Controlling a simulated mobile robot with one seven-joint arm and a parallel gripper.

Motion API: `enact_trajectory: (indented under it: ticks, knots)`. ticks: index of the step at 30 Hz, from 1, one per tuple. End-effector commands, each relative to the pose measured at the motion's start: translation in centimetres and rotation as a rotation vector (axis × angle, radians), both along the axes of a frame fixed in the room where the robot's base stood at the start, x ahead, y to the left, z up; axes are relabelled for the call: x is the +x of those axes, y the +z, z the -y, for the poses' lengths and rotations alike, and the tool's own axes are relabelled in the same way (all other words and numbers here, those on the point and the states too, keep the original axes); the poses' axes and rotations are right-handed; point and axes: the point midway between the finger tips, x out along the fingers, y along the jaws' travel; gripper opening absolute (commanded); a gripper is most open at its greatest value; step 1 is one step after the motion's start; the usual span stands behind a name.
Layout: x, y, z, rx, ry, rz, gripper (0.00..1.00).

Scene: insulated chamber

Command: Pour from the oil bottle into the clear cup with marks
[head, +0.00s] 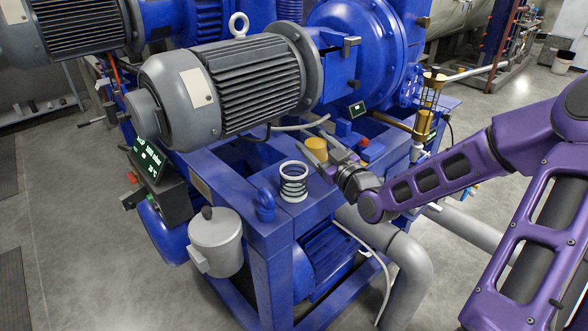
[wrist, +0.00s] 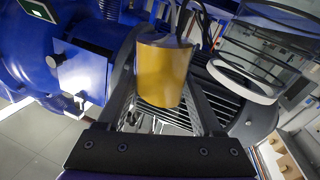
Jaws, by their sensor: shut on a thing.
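The oil bottle, a yellow-amber cylinder (head: 316,150), is between the fingers of my gripper (head: 322,154), which is shut on it. It fills the middle of the wrist view (wrist: 164,75), with my gripper's fingers (wrist: 165,90) on either side. I cannot tell how far it is tilted. The clear cup with marks (head: 293,184) stands upright on the blue frame, just left of and below the bottle in the head view. White and dark rings circle it. In the wrist view its pale rim (wrist: 243,82) is right of the bottle, apart from it. The contents of both are unclear.
A grey ribbed motor (head: 225,85) rises behind and left of the cup. A blue lifting eye (head: 265,203) and a grey lidded pot (head: 215,240) are on the left. A brass-and-glass fitting (head: 428,105) stands at the right. Grey pipes run below my arm.

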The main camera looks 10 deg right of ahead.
Motion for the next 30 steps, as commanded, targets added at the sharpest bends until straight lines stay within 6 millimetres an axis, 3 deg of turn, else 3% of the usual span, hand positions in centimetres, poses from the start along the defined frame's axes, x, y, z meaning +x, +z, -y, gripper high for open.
enact_trajectory:
  ticks: [8, 17, 30]
  knots:
    - [-0.2, 0.3, -0.3, -0.116, 0.0, 0.08, 0.03]
    - [-0.5, 1.9, -0.7, -0.242, -0.001, 0.165, 0.03]
    - [-0.7, 1.6, -1.0, -0.422, -0.001, 0.286, 0.03]
